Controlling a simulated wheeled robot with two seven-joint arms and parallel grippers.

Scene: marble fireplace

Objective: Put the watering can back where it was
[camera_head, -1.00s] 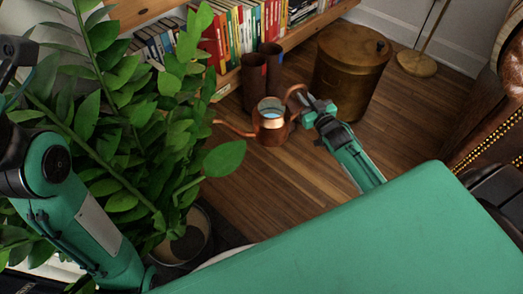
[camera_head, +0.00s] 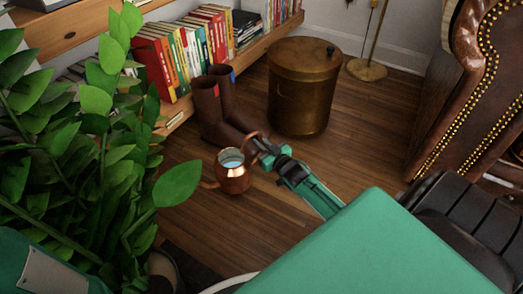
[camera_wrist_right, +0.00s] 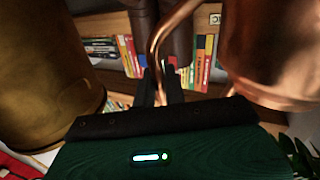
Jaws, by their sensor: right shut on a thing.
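The copper watering can (camera_head: 233,178) has an open top with something pale blue inside. Its spout points left, partly behind a leaf. My right gripper (camera_head: 262,147) is shut on the can's curved handle and holds it upright. I cannot tell how far the can is above the floor. In the right wrist view, the handle (camera_wrist_right: 158,45) runs down between the gripper's fingers (camera_wrist_right: 160,88), and the can's body (camera_wrist_right: 272,50) fills the upper right. My left gripper is not in view; only a piece of my left arm shows at the lower left.
A leafy plant (camera_head: 75,170) stands at the left. Brown boots (camera_head: 213,110) stand behind the can, before a low bookshelf (camera_head: 270,38). A brass bin (camera_head: 303,90) stands behind my right arm. A brown leather chair (camera_head: 475,90) is at the right. Bare wooden floor (camera_head: 370,135) lies between.

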